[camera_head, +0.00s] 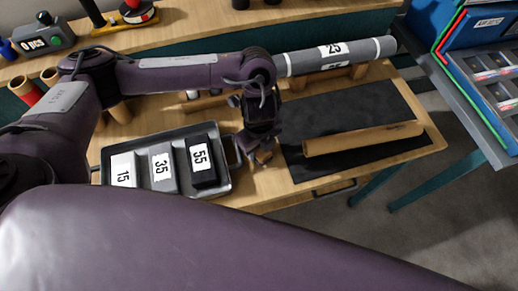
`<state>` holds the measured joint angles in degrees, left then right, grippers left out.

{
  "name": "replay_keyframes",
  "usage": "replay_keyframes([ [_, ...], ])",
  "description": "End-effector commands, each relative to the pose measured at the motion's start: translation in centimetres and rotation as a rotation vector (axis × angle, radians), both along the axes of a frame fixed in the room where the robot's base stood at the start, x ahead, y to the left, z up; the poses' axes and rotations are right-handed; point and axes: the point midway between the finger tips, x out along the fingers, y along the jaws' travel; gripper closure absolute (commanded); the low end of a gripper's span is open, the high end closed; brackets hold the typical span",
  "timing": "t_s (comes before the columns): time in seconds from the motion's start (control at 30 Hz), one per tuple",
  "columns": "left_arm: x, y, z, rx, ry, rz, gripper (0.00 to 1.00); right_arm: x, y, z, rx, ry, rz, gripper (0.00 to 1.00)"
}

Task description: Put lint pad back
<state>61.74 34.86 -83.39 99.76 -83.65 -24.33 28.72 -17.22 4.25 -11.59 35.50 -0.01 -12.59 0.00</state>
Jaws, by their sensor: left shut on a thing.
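My left gripper (260,154) points down between the tray and the dark mat. It is shut on a small tan piece (264,157) at its fingertips, mostly hidden by the fingers. I cannot tell for sure that this piece is the lint pad, or whether it touches the bench. The grey metal tray (226,186) is left of the gripper and holds a white block marked 15 (122,170), a grey block marked 35 (162,167) and a black block marked 55 (202,160). My right gripper is not in view.
A grey roll marked 25 (305,61) lies on wooden supports at the back. A brown roll (362,139) lies on the dark mat (345,112) at the right. A blue bin (470,30) and a compartment rack (492,125) stand far right. My purple arm covers the foreground.

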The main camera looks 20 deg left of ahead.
Motion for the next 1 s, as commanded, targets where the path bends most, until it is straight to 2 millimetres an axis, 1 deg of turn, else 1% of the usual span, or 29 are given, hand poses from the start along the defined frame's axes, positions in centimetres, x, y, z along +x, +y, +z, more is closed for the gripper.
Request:
replay_keyframes([
  [0.03, -0.02, -0.01, -0.73, 0.0, 0.001, 0.002, 0.81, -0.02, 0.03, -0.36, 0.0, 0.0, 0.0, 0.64],
  [0.07, -0.01, 0.0, -0.87, -0.001, 0.001, 0.002, 0.81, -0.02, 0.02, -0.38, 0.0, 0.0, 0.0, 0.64],
  [0.33, 0.06, 0.01, -0.83, 0.0, -0.001, 0.0, 0.81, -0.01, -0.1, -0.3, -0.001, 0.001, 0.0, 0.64],
  [0.47, 0.03, 0.0, -1.25, -0.001, -0.001, 0.0, 0.81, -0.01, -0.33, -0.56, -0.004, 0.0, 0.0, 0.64],
  [0.5, 0.04, 0.01, -1.21, 0.0, -0.001, 0.0, 0.57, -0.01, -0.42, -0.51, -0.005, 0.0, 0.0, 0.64],
  [0.63, 0.04, 0.01, -1.17, 0.0, -0.001, 0.0, 0.4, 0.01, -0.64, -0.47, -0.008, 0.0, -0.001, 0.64],
  [0.67, 0.04, 0.01, -1.16, 0.0, -0.001, 0.0, 0.38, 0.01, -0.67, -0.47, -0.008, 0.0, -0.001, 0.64],
  [0.87, 0.01, 0.03, -1.16, 0.001, -0.001, 0.0, 0.38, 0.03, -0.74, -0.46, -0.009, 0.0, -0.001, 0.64],
  [1.0, 0.09, 0.03, -0.34, 0.001, -0.003, -0.001, 0.38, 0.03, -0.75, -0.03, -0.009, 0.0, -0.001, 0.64],
])
